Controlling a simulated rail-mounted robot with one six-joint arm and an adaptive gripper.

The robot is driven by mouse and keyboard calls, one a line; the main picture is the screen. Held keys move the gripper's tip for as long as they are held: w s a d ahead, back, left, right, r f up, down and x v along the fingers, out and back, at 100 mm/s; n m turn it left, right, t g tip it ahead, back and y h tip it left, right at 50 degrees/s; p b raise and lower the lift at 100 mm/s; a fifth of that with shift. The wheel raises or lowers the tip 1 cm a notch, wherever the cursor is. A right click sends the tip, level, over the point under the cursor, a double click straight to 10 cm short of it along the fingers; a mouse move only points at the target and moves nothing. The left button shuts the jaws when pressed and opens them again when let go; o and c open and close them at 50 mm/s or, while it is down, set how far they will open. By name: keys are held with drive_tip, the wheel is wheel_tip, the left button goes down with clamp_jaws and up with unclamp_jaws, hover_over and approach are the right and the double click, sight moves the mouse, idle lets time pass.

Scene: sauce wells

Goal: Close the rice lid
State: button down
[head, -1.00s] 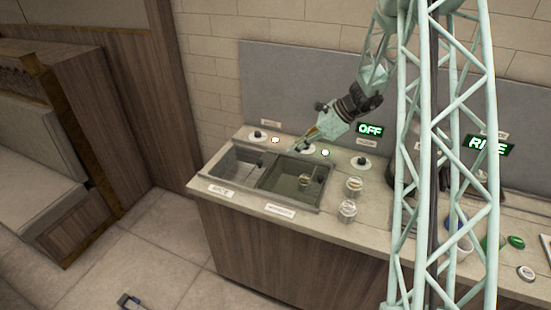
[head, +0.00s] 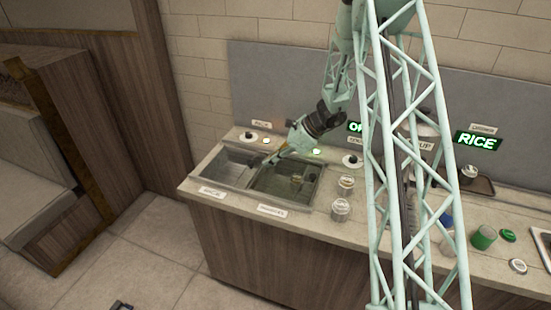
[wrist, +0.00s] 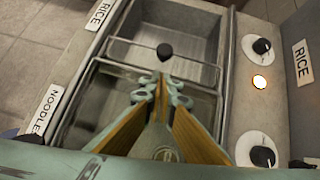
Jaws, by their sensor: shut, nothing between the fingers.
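The rice well (head: 222,168) is the left of two sunken metal wells, with its label (head: 212,191) on the front edge. In the wrist view the rice well (wrist: 178,18) lies ahead of my fingertips. A black knob (wrist: 165,50) shows there beside a thin metal rim, seemingly the lid's; the clear panel is hard to make out, so I cannot tell how far it covers the well. My gripper (wrist: 156,88) is shut and empty, pointing towards the knob with a gap in the picture. In the head view my gripper (head: 268,160) is over the wells near their divider.
The noodles well (head: 262,184) adjoins on the right. Dials (head: 249,137) and lit buttons (head: 266,140) line the back. Two jars (head: 341,210) stand right of the wells. A green cup (head: 484,238) is farther right. My arm hides part of the counter.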

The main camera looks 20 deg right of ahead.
sight(253, 167)
drive_tip(key=shift+w+a+f, duration=0.1)
drive_tip(key=shift+w+a, duration=0.5)
drive_tip(key=shift+a, duration=0.15)
drive_tip(key=shift+w+a+f, duration=0.1)
drive_tip(key=shift+w+a, duration=0.45)
drive_tip(key=shift+a, duration=0.2)
drive_tip(key=shift+a, duration=0.1)
